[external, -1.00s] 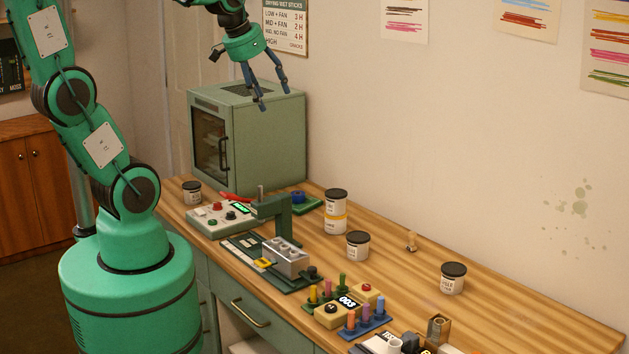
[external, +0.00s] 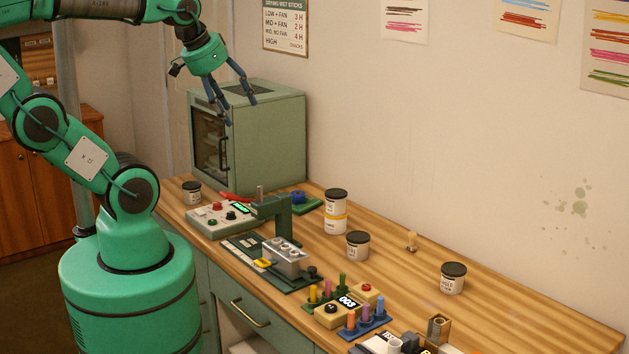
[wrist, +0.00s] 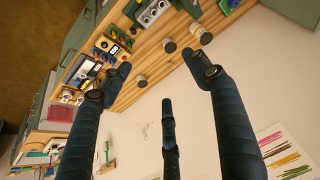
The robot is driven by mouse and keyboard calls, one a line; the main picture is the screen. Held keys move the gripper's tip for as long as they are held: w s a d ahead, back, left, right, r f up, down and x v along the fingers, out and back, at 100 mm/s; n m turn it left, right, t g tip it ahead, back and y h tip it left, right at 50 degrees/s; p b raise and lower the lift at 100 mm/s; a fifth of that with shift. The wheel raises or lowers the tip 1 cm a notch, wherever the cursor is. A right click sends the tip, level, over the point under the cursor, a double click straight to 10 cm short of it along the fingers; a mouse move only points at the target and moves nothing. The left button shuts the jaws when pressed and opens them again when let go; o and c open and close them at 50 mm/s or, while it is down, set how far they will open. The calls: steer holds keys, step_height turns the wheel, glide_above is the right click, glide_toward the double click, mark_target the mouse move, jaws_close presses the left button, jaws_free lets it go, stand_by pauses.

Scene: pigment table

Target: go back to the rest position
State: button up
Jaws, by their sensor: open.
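My gripper (external: 236,105) is open and empty. In the external view it hangs in the air in front of the green drying cabinet (external: 265,135), with its blue fingers pointing down and to the right. In the wrist view its dark fingers (wrist: 165,95) are spread wide with nothing between them. The workbench and wall show beyond them, with the bench tilted in that picture. My arm bends over from the green base at the left.
The wooden bench (external: 520,310) holds a control box (external: 212,222), a press (external: 272,207), several lidded jars such as one at the right (external: 453,280), and coloured sticks in a blue rack (external: 368,328). A sign (external: 285,25) and drawings hang on the wall. The bench's back right is mostly clear.

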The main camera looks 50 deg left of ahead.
steer(key=shift+f, duration=0.1)
step_height(320, 180, down, 9)
steer(key=b, duration=0.9)
steer(key=shift+f+b, duration=0.2)
steer(key=shift+b, duration=0.1)
